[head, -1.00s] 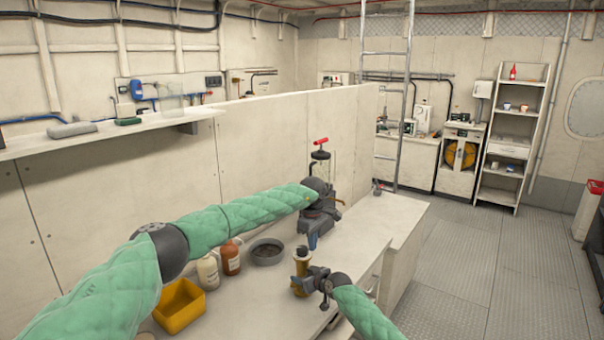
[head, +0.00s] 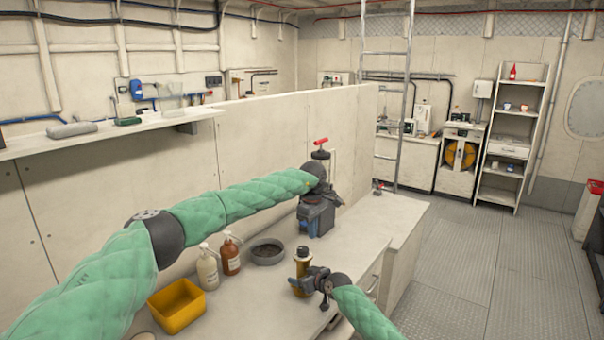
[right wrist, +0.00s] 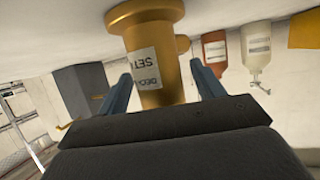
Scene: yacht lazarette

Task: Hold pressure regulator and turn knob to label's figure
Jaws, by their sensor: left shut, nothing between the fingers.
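The pressure regulator (head: 300,271) is a brass cylinder with a dark knob (head: 302,253) on top, upright on the bench. In the right wrist view the regulator (right wrist: 155,85) appears upside down, with a white label (right wrist: 146,69). Only part of its lettering, "SET", reads; no figure shows. My right gripper (right wrist: 161,92) has one blue finger on each side of the body, with narrow gaps showing; it also shows in the head view (head: 308,277). My left gripper (head: 331,192) is shut and empty, above the bench behind the regulator.
A grey bowl (head: 267,252), a brown bottle (head: 231,258), a white bottle (head: 208,270) and a yellow bin (head: 178,308) stand to the left. The bench right of the box is clear.

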